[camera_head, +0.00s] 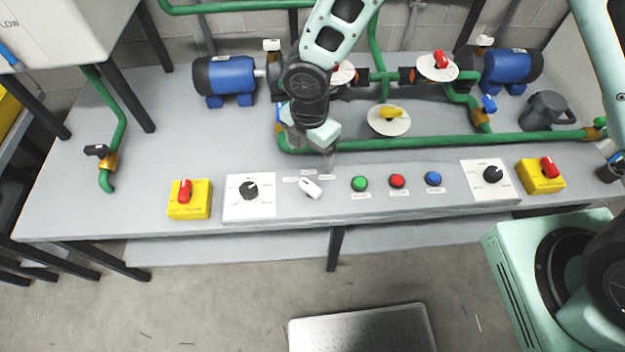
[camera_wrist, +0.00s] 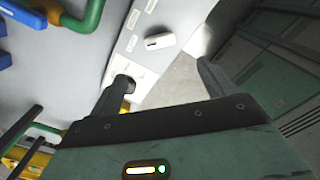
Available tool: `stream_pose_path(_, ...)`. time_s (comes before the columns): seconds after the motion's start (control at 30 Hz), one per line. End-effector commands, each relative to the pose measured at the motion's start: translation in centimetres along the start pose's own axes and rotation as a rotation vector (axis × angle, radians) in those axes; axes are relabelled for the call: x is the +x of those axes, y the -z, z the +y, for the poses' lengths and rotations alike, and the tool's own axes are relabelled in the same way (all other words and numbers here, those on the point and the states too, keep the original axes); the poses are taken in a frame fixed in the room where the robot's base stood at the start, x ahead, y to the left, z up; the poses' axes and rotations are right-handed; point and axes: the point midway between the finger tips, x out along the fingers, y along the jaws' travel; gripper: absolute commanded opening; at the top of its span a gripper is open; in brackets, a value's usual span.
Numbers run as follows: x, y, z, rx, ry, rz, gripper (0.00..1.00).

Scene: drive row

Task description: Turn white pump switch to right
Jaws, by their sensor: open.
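The white pump switch (camera_head: 311,188) sits on the front panel, between the left black dial and the green button. Its handle lies slanted, from upper left to lower right, with small labels around its far side. In the wrist view the switch (camera_wrist: 158,42) lies beyond my fingertips, near the line between them, and apart from both. My gripper (camera_head: 329,157) hangs above the panel, just behind and slightly right of the switch. In the wrist view my gripper (camera_wrist: 163,71) has its two fingers spread wide, with nothing between them.
Left of the switch is a black dial (camera_head: 250,190) on a white plate, then a red switch (camera_head: 184,191) on a yellow box. To the right are green (camera_head: 360,183), red (camera_head: 397,181) and blue (camera_head: 433,179) buttons. A green pipe (camera_head: 430,141) runs behind the panel.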

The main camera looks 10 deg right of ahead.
Motion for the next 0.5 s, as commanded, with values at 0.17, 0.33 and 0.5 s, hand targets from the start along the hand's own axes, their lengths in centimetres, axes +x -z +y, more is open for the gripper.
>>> stream_pose_path(0.17, 3.8, 0.1, -0.1, -0.002, 0.005, 0.000, 0.82)
stream_pose_path(0.33, 7.3, 0.1, -0.1, -0.001, 0.004, -0.001, 0.82)
stream_pose_path(0.5, 10.3, 0.0, -0.1, -0.001, 0.002, -0.001, 0.82)
